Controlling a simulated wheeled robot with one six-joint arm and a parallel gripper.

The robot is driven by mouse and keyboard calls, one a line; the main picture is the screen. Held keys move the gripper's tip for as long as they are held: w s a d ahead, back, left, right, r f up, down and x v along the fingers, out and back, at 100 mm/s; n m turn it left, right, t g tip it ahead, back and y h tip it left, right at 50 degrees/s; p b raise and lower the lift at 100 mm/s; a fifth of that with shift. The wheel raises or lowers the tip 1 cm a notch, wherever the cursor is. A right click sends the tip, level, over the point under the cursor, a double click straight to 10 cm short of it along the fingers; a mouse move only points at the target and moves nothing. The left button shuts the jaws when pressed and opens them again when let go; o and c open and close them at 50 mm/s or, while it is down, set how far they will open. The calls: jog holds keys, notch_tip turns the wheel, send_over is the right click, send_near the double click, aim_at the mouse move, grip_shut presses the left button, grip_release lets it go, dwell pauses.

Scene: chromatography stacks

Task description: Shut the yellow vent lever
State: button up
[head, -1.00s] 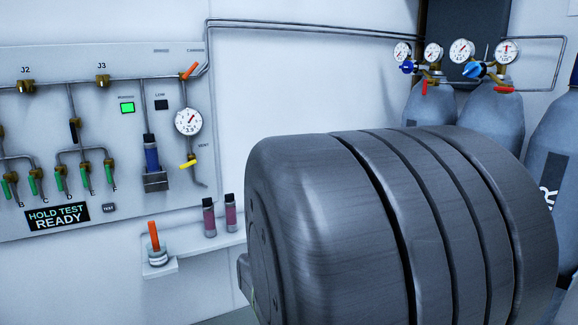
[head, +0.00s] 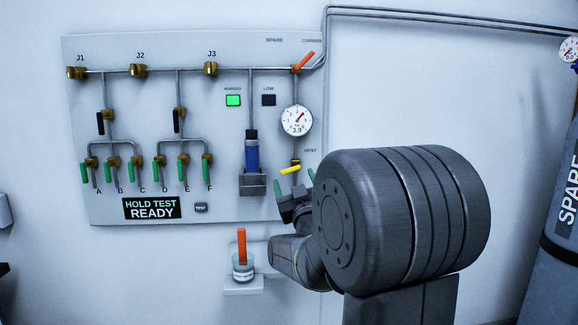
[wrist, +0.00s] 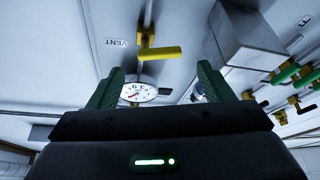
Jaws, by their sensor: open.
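The yellow vent lever (head: 290,169) sits on a brass valve below the round gauge, by the VENT label, on the wall panel. It tilts slightly, lower at its left end. In the wrist view the yellow lever (wrist: 160,53) lies ahead of and between the fingertips, apart from them. My gripper (head: 295,187) is just below the lever in the head view, partly hidden by my arm. In the wrist view my gripper (wrist: 165,80) shows two green fingers spread wide with nothing between them.
The gauge (head: 297,120) and an orange lever (head: 304,61) are above the vent. A blue cartridge in a grey holder (head: 252,185) is to the left. Below, a shelf (head: 243,291) bears a jar with an orange stick (head: 242,246). Several green levers are farther left.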

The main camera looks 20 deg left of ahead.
aim_at(290, 170)
jog(key=x, duration=0.8)
jog(key=shift+w, duration=0.15)
jog(key=c, duration=1)
jog(key=shift+m+t+h+b, duration=0.45)
jog(key=shift+m+b, duration=0.35)
jog(key=shift+m, duration=0.3)
jog(key=shift+d+r+m+t+h, duration=0.1)
jog(key=shift+r+m+t+h, duration=0.2)
jog(key=shift+m, duration=0.45)
jog(key=shift+r+m+t+h, duration=0.1)
jog(key=shift+m+h, duration=0.25)
jog(key=shift+m, duration=0.4)
jog(key=o, duration=1)
jog(key=shift+f, duration=0.1)
